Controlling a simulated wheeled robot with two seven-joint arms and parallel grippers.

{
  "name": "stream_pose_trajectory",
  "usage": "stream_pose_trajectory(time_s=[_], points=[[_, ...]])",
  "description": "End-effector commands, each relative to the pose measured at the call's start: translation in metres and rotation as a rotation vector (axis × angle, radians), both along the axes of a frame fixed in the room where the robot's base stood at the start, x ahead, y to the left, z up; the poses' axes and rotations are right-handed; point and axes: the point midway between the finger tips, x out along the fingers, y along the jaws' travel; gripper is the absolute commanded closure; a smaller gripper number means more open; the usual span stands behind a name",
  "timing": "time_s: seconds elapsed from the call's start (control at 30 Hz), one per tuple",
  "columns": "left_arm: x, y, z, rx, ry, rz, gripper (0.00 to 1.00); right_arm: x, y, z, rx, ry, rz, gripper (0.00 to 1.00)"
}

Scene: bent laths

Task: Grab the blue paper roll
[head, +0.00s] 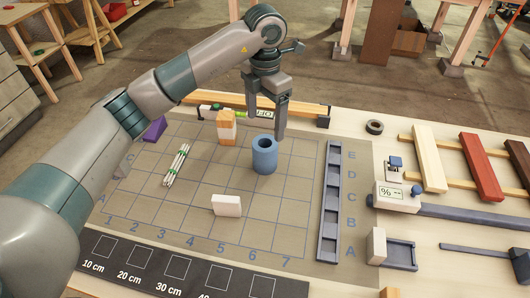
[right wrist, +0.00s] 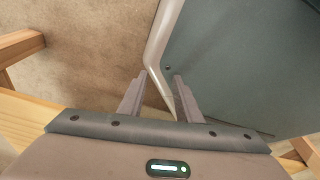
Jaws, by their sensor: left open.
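The blue paper roll (head: 264,158) stands upright on the gridded mat (head: 255,205), its round hole facing up. My left gripper (head: 265,125) is open and empty, with its fingers pointing down. It is above and just behind the roll in the head view, and I cannot tell the exact gap between them. My right gripper (right wrist: 160,82) shows in the right wrist view with its fingers apart and nothing held. The roll is not in that view.
On the mat are a white block (head: 226,206), a bundle of pale sticks (head: 176,166), an orange block (head: 226,127) and a purple wedge (head: 155,130). A slotted dark rack (head: 330,205) stands right of the roll. Coloured laths (head: 480,167) lie farther right.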

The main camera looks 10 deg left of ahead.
Motion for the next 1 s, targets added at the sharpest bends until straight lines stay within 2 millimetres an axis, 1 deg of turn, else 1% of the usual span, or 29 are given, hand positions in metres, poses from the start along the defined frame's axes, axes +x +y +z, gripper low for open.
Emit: stream_pose_trajectory(time_s=[0.03,0.23,0.27,0.4,0.5,0.6,1.0], points=[[-0.001,0.000,-0.005,0.000,0.004,0.001,0.22,-0.010,-0.005,0.002,-0.007,0.023,-0.001,0.69],[-0.001,0.000,-0.032,0.000,0.003,0.001,0.22,-0.043,-0.017,0.004,-0.030,0.100,-0.004,0.69],[-0.001,0.000,-0.036,0.000,0.005,0.001,0.22,-0.046,-0.018,0.006,-0.031,0.106,-0.005,0.69],[-0.001,0.000,-0.060,0.000,0.004,0.000,0.22,-0.047,-0.018,0.015,-0.032,0.109,-0.005,0.69],[-0.001,0.000,-0.072,0.000,0.002,0.001,0.22,-0.046,-0.018,0.018,-0.031,0.108,-0.005,0.69],[0.000,0.000,-0.080,-0.001,0.002,0.000,0.22,-0.046,-0.018,0.019,-0.031,0.107,-0.005,0.69],[0.000,0.000,-0.083,-0.001,0.001,0.000,0.22,-0.046,-0.017,0.020,-0.030,0.106,-0.004,0.69]])
